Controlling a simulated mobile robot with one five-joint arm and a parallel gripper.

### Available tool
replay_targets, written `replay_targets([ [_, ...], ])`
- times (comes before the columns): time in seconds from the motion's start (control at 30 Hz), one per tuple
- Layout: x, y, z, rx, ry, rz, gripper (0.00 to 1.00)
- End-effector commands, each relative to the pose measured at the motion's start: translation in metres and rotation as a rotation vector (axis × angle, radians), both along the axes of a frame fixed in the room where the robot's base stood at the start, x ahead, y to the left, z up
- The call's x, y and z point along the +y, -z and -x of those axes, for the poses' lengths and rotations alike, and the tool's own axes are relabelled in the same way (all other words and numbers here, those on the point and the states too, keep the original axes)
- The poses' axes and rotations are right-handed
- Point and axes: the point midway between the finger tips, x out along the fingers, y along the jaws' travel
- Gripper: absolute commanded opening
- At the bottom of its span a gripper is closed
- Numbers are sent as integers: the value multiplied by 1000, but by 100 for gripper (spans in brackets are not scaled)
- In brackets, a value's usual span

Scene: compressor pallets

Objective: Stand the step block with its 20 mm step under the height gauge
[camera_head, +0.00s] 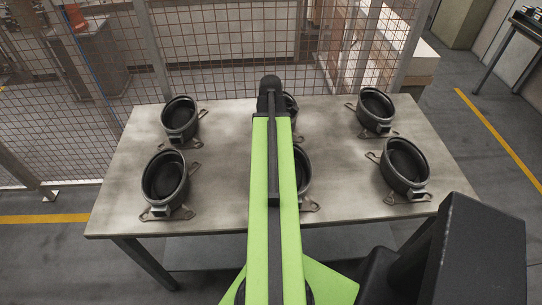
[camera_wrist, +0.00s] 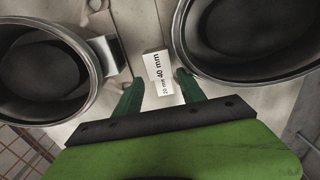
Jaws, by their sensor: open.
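The step block (camera_wrist: 157,68) is a small white block marked "40 mm" and "20 mm". It shows in the wrist view, on the table top between two black round housings. My gripper (camera_wrist: 161,80) is open, with its two dark green fingers on either side of the block's near part. Whether either finger touches the block I cannot tell. In the head view my green arm hides the block and the gripper's fingers. I cannot make out a height gauge in either view.
Several black open-topped housings on metal feet stand on the grey table (camera_head: 225,215), such as the front left one (camera_head: 165,180) and front right one (camera_head: 405,168). In the wrist view, housings crowd the gripper at left (camera_wrist: 42,72) and right (camera_wrist: 250,40). A wire fence (camera_head: 235,65) stands behind.

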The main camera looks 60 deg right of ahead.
Motion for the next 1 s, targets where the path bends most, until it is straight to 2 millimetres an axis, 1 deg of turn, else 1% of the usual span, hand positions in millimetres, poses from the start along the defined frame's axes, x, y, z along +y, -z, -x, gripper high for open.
replay_targets([
  [0.03, 0, 19, 0, 0, 0, 0, 47],
  [0.1, 0, 27, 0, 0, 0, 0, 47],
  [0.17, 0, 29, 0, -1, 0, 1, 47],
  [0.37, 0, 25, 0, -1, -1, 1, 47],
  [0.7, 0, 25, -1, -1, -1, 1, 3],
  [0.73, 0, 25, -1, -1, -1, 1, 0],
  [1.0, 0, 25, -1, -1, -2, 1, 0],
])
